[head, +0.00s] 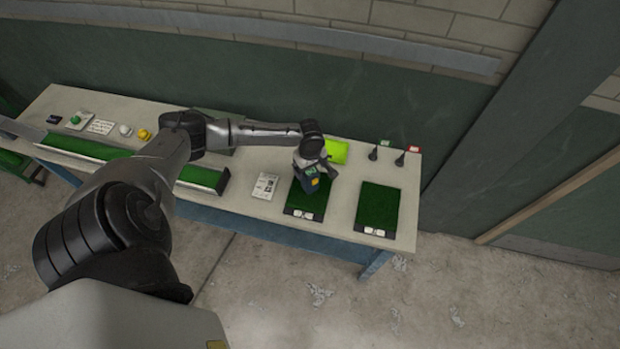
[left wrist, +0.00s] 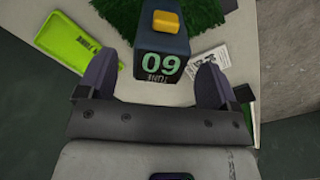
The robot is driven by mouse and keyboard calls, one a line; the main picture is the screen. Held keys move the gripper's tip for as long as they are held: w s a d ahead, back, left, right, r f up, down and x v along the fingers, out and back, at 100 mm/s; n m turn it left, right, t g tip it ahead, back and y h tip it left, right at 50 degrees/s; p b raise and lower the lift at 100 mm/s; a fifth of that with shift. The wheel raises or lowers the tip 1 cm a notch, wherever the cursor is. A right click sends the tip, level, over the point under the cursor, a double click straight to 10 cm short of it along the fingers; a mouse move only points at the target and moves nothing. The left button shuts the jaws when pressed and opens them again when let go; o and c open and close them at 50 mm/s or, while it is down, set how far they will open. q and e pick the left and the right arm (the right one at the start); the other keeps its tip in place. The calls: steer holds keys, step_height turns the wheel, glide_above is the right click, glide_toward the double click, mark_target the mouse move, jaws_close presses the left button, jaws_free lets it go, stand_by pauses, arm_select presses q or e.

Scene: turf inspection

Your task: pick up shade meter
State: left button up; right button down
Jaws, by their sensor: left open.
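A dark blue-grey boxy device with a yellow top piece and pale green digits, which I take for the shade meter (head: 309,187), is at the left of two turf samples. In the left wrist view the shade meter (left wrist: 163,58) is at the top middle, its digit face towards my palm. My left gripper (head: 312,168) is over it and partly hides it in the head view. In the left wrist view the open fingers (left wrist: 158,76) are on either side of its near end, with gaps visible. My right gripper is not in view.
A lime-green tray (head: 337,151) lies just behind the gripper. Two small dark stands with tags (head: 400,159) are at the back right. A second turf sample (head: 379,206) lies to the right and a printed card (head: 265,186) to the left. A long green trough (head: 85,147) is further left.

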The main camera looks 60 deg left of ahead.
arm_select(q)
steer(key=shift+f, duration=1.15)
steer(key=shift+r, duration=0.1)
steer(key=c, duration=1.6)
